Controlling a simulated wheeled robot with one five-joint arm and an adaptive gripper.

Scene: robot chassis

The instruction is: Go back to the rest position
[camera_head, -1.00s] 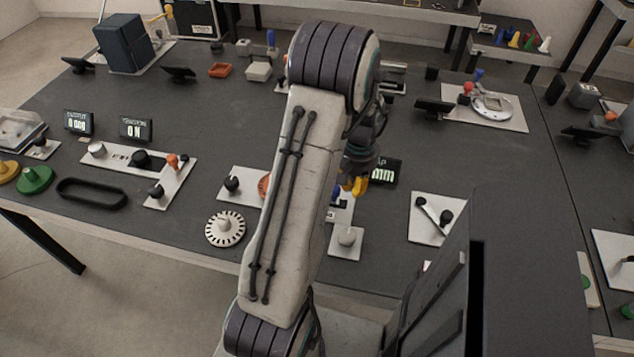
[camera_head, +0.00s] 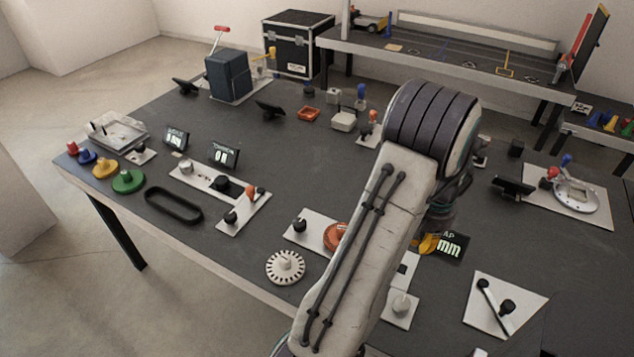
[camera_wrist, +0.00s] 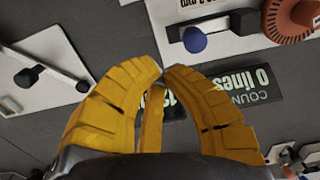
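My gripper (camera_head: 428,243) shows in the head view as a small yellow patch beside my arm, over the middle of the dark table (camera_head: 330,180). In the wrist view my gripper (camera_wrist: 160,66) has its curved yellow fingers drawn together, tips almost touching, with nothing held between them. A display (camera_wrist: 248,88) lies beyond the fingers and is partly covered by them. My arm hides part of the table in the head view.
An orange round knob (camera_head: 335,236), a white toothed dial (camera_head: 285,267) and a lever plate (camera_head: 505,303) stand around my arm. A black oval ring (camera_head: 174,205) lies to the left. A blue box (camera_head: 228,74) stands at the back. Open floor lies left of the table.

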